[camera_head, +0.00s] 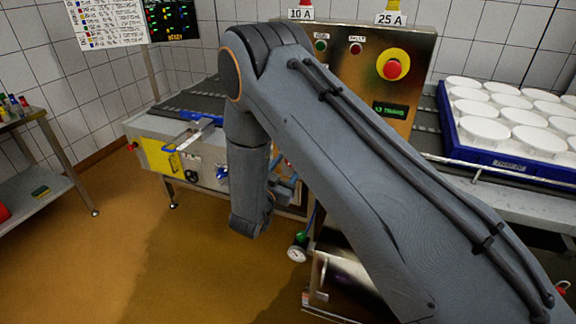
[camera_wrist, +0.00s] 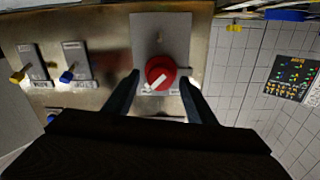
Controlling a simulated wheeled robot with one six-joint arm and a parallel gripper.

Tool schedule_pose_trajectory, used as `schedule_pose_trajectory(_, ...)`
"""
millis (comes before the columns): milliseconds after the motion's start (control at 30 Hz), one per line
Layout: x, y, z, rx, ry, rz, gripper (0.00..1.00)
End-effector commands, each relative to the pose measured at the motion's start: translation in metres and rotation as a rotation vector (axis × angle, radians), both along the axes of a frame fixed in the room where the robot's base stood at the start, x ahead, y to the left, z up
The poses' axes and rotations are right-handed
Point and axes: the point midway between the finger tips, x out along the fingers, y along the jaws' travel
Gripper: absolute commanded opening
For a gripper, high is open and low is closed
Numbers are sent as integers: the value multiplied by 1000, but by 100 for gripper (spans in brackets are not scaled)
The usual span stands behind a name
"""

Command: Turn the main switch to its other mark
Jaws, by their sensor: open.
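The main switch (camera_wrist: 160,73) shows in the wrist view as a round red knob with a white pointer bar, on a grey plate fixed to a metal panel. The bar lies aslant, its one end toward the lower left and the other toward the upper right; the marks on the plate are too small to read. My gripper (camera_wrist: 160,82) is open, with one dark finger on each side of the knob. I cannot tell whether the fingers touch it. In the head view my arm hides the switch and the gripper.
A panel with a red emergency button (camera_head: 392,69) stands behind my arm. A blue tray (camera_head: 470,150) of white moulds is at right.

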Motion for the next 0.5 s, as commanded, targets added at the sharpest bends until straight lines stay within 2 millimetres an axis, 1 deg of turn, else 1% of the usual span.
schedule_pose_trajectory(100,0,0,0,0,0,0,51)
schedule_pose_trajectory(133,0,0,0,0,0,0,48)
schedule_pose_trajectory(267,0,0,0,0,0,0,26)
schedule_pose_trajectory(300,0,0,0,0,0,0,19)
schedule_pose_trajectory(367,0,0,0,0,0,0,10)
schedule_pose_trajectory(500,0,0,0,-4,2,0,10)
